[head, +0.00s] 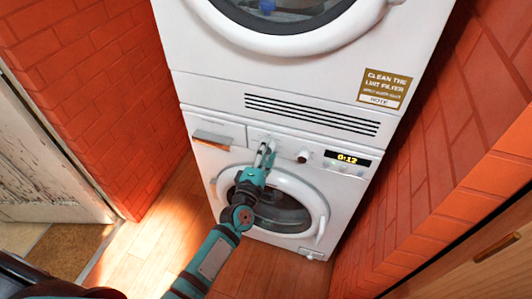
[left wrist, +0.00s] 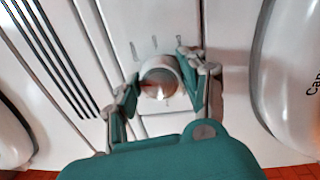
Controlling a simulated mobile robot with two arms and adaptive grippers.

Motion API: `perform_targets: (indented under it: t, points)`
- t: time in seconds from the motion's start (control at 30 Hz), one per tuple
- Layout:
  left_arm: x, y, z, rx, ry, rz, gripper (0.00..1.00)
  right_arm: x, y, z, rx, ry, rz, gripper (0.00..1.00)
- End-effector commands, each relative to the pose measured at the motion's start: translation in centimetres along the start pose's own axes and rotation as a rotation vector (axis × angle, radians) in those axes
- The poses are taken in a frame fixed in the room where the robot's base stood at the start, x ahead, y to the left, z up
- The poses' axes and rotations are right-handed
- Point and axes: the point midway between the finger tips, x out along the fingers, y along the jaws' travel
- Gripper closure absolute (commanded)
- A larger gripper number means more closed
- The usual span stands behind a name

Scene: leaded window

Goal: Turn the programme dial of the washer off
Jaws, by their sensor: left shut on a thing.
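The washer (head: 344,192) is the lower white machine of a stack, with a round door and a lit display (head: 347,159) that seems to read 0:12. Its programme dial (left wrist: 160,78) is a round pale knob in the middle of the left wrist view, with small marks on the panel around it. My left gripper (head: 266,150) is at the control panel, and in the left wrist view its fingers (left wrist: 160,92) are closed on both sides of the dial. In the head view the gripper largely hides the dial. My right gripper is not in view.
A second white machine (head: 215,85) with a brown lint filter label (head: 385,88) stands on the washer. A smaller knob (head: 302,157) is right of my gripper, a drawer (head: 212,138) left. Brick walls flank the stack closely; wooden floor (head: 150,235) is clear at the left.

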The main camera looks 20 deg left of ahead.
Motion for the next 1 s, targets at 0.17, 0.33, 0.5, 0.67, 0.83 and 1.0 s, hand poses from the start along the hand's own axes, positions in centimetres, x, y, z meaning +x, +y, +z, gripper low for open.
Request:
perform_targets:
  t: [0.17,0.33,0.5,0.67,0.83,1.0]
  points:
    - [-0.05,-0.13,-0.04,-0.072,0.006,-0.001,0.88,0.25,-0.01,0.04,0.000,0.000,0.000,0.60]
    - [-0.06,-0.10,-0.05,-0.107,0.009,-0.001,0.88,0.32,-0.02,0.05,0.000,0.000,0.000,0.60]
    - [-0.06,-0.09,-0.05,-0.120,0.009,-0.001,0.88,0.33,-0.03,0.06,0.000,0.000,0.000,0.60]
    - [-0.06,-0.09,-0.04,-0.121,0.009,-0.001,0.88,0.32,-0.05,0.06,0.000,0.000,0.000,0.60]
    - [-0.06,-0.10,-0.03,-0.120,0.009,-0.001,0.54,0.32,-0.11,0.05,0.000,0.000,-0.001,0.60]
    - [-0.04,-0.06,-0.02,-0.119,0.009,-0.001,0.32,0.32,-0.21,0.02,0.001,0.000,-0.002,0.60]
